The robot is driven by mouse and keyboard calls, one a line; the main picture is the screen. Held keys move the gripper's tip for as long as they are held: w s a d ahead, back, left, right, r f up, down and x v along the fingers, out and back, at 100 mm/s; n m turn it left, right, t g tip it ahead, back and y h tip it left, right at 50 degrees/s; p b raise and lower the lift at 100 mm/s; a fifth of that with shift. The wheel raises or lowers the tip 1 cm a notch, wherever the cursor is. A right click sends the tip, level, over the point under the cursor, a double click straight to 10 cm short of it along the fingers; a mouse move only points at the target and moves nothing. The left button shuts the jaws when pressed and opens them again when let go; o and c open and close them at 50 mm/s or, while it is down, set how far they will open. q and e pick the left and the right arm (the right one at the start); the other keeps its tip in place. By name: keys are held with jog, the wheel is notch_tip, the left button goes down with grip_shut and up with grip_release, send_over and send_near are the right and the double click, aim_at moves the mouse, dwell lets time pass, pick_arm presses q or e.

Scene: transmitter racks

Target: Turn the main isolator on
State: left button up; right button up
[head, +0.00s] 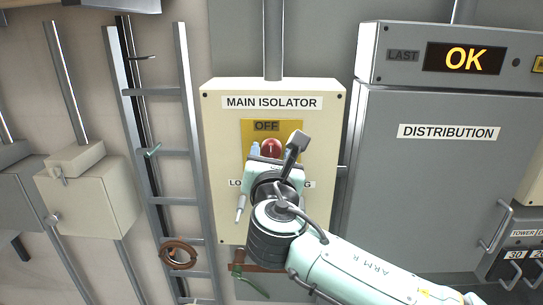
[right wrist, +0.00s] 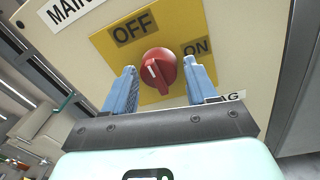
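The main isolator is a cream box (head: 222,130) on the wall in the middle of the head view. A yellow plate (head: 247,128) on its front carries OFF and ON labels and a red rotary knob (head: 271,147). In the right wrist view the knob (right wrist: 158,70) has a white line on its ridge, nearer the OFF side than ON. My right gripper (head: 272,154) is in front of the box. Its blue fingers (right wrist: 160,86) are open, one on each side of the knob, with gaps showing. The lower label is partly hidden by my arm. My left gripper is not in view.
A grey distribution cabinet (head: 440,180) stands to the right, with a lit OK display (head: 464,58) above. A smaller cream box (head: 88,200) is farther left.

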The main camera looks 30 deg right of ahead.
jog(key=c, duration=0.7)
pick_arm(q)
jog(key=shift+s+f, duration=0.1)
pick_arm(e)
jog(key=m+b, duration=0.2)
jog(key=m, duration=0.1)
jog(key=shift+f, duration=0.2)
jog(key=m+b, duration=0.2)
jog(key=m, duration=0.1)
jog(key=shift+a+m+h, duration=0.1)
jog(key=shift+m+h, duration=0.2)
jog(key=shift+m, duration=0.1)
jog(key=m+b, duration=0.2)
jog(key=m, duration=0.3)
jog(key=shift+w+a+r+m+b, duration=0.1)
jog(key=shift+m+b, duration=0.25)
jog(key=shift+m, duration=0.05)
jog(key=m+b, duration=0.1)
jog(key=m, duration=0.2)
jog(key=shift+r+h, duration=0.1)
jog(key=shift+h, duration=0.2)
pick_arm(q)
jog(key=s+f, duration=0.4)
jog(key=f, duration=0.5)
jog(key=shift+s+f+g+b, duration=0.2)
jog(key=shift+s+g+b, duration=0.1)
jog(key=shift+b, duration=0.1)
pick_arm(e)
jog(key=shift+r+m, duration=0.1)
jog(key=shift+m, duration=1.3)
